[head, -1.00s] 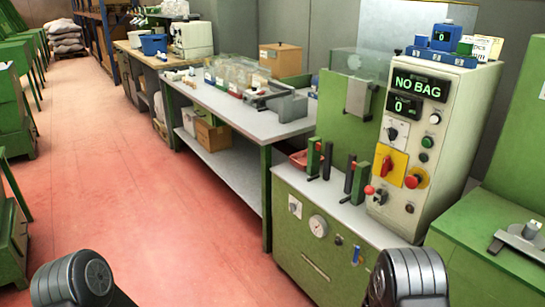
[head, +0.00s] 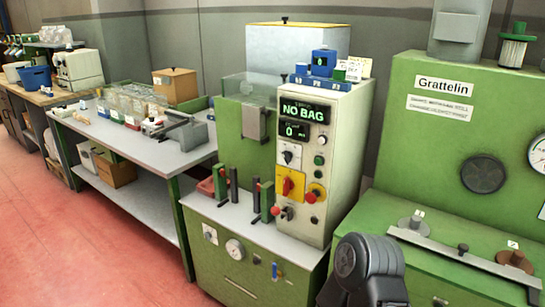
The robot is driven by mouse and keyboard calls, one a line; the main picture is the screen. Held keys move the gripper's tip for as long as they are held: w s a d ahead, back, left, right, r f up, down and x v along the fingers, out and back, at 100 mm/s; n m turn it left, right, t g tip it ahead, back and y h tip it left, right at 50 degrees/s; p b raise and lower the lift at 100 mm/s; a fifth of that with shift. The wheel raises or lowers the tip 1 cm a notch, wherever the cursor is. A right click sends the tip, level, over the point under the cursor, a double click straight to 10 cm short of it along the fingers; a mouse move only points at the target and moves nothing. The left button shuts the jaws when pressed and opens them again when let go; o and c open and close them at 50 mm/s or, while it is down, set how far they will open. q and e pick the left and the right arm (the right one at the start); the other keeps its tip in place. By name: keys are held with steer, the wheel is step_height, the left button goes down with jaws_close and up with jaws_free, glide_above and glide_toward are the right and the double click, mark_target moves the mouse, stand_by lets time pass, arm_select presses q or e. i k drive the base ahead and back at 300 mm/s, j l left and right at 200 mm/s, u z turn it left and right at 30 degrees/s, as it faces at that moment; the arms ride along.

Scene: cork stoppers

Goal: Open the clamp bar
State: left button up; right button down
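A cream control cabinet (head: 318,170) stands on a green machine (head: 245,262) and its displays read "NO BAG" and "0". In front of it are two pairs of green and black upright posts, the left pair (head: 228,185) and the right pair (head: 262,198), with a gap between the pairs. On the green machine marked "Grattelin" (head: 455,85) lies a long flat grey bar (head: 440,242) with a knob near its middle. I cannot tell which part is the clamp bar. Neither gripper shows; only a dark part of my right arm is at the bottom.
A red knob (head: 311,197) and a yellow switch plate (head: 290,187) are on the cabinet. A grey bench (head: 150,152) with clear boxes stands to the left. Weights (head: 417,219) sit near the bar. The red floor (head: 75,240) at lower left is clear.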

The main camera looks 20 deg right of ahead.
mark_target(462, 254)
steer(key=z, duration=1.95)
steer(key=j+z, duration=0.2)
steer(key=i+l, duration=0.05)
